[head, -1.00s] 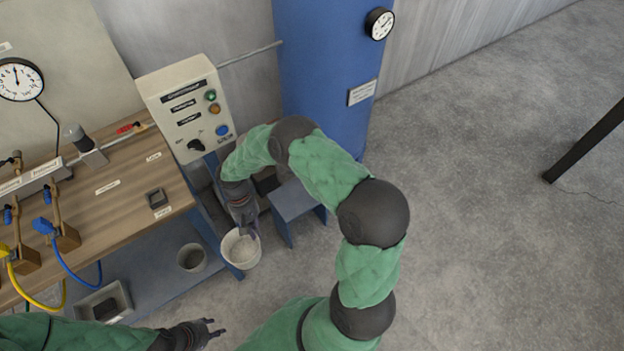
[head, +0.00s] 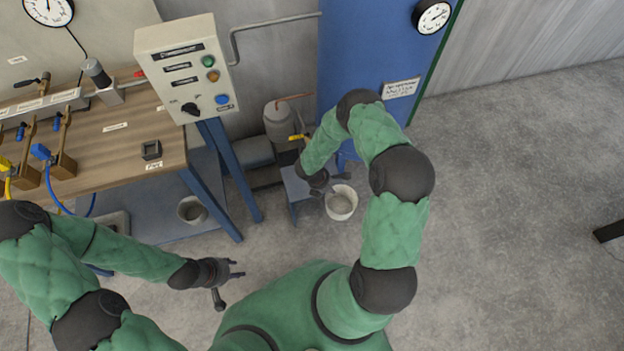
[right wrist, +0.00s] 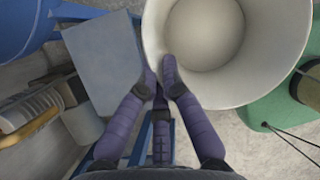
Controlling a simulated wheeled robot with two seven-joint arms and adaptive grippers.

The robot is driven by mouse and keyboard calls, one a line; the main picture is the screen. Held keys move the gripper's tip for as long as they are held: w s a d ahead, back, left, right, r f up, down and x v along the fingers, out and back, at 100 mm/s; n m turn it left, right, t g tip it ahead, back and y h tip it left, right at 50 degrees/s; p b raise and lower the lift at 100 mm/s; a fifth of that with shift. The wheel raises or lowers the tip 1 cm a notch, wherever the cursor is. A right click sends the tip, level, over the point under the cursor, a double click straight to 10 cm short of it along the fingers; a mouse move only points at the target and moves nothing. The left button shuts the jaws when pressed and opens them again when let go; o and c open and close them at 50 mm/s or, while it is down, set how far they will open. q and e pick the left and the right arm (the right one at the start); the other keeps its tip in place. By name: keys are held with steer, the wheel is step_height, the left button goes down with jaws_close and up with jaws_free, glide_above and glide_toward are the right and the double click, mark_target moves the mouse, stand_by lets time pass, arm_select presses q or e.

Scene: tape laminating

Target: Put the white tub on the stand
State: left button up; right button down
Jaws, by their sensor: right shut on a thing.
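The white tub (head: 341,203) hangs from my right gripper (head: 330,190), which is shut on its rim. In the right wrist view the fingers (right wrist: 163,85) pinch the near-left rim of the tub (right wrist: 245,85). The tub looks upright, with a pale grey inside. The stand (head: 297,190) is a low blue-grey stool just left of the tub in the head view. Its flat top (right wrist: 112,60) looks bare in the right wrist view, and the tub is beside it. My left gripper (head: 238,275) is open and empty above the floor.
A grey gas-cylinder-like vessel (head: 279,122) with a yellow-handled valve stands behind the stand. The workbench (head: 115,140) with a control box (head: 190,70) is at the left. Another pot (head: 192,210) sits on its lower shelf.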

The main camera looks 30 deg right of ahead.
steer(key=a+f+n+t+y+b, duration=0.25)
steer(key=a+f+n+t, duration=0.25)
steer(key=a+f+n, duration=0.85)
steer(key=w+d+n+b, duration=0.1)
steer(key=w+d, duration=0.2)
steer(key=w, duration=0.2)
steer(key=w+d+r+n+b, duration=0.1)
steer(key=w+d, duration=0.2)
steer(key=w, duration=0.2)
steer(key=w+d+n+b, duration=0.1)
steer(key=w+d, duration=0.2)
steer(key=w, duration=0.3)
steer(key=shift+r+y, duration=0.25)
steer(key=shift+r, duration=0.1)
steer(key=shift+f+b, duration=0.25)
steer(key=shift+b, duration=0.15)
steer(key=shift+w, duration=0.1)
steer(key=shift+f, duration=0.15)
steer(key=c, duration=1.4)
jaws_free()
